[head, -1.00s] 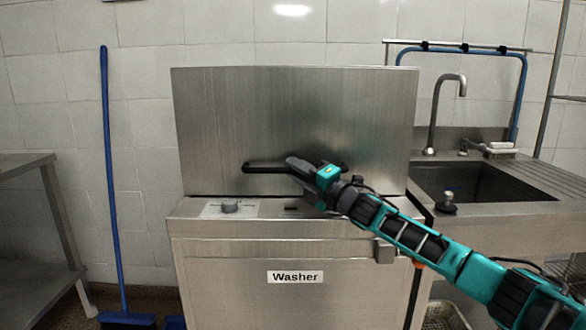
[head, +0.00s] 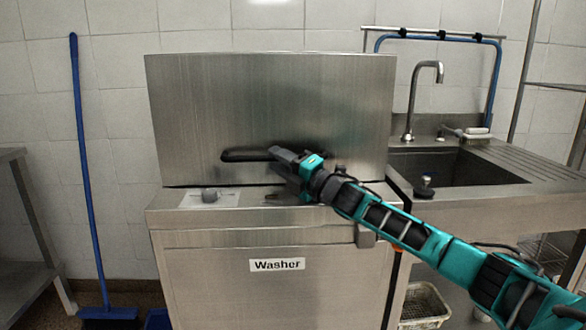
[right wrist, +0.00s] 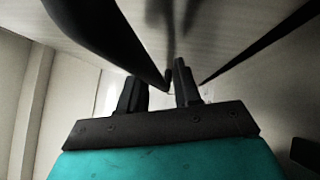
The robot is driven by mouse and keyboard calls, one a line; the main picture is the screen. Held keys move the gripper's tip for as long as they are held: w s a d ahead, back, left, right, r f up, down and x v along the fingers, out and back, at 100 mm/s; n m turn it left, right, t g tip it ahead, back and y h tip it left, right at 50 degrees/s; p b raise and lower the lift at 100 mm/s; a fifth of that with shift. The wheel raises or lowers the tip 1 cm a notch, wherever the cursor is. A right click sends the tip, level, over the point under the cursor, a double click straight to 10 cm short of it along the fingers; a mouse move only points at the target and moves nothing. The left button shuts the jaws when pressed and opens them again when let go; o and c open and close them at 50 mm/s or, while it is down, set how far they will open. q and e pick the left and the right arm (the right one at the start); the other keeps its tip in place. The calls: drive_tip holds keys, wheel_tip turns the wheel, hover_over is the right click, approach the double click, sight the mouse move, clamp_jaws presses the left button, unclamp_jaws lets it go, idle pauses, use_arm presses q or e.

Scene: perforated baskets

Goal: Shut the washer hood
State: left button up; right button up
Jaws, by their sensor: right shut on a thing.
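The washer hood (head: 270,100) is a brushed steel box standing above the steel washer body (head: 200,285), which bears a "Washer" label. A thin dark line shows along the hood's lower left edge, above the body's top. A black bar handle (head: 243,156) runs across the hood's lower front. My right gripper (head: 279,154) is shut on the handle near its middle and hides part of it. In the right wrist view the dark handle (right wrist: 105,40) passes between the fingers (right wrist: 160,90). My left gripper is not in view.
A sink (head: 455,165) with a tap (head: 411,100) stands to the right, with a basket (head: 425,303) below. A blue broom (head: 84,180) leans on the wall at left, beside a steel table (head: 25,250).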

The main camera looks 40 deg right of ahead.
drive_tip(key=v, duration=0.5)
drive_tip(key=shift+s+d+f, duration=0.1)
drive_tip(key=shift+f, duration=0.1)
drive_tip(key=shift+s+d+r, duration=0.1)
drive_tip(key=shift+s+d, duration=0.05)
drive_tip(key=shift+s, duration=0.45)
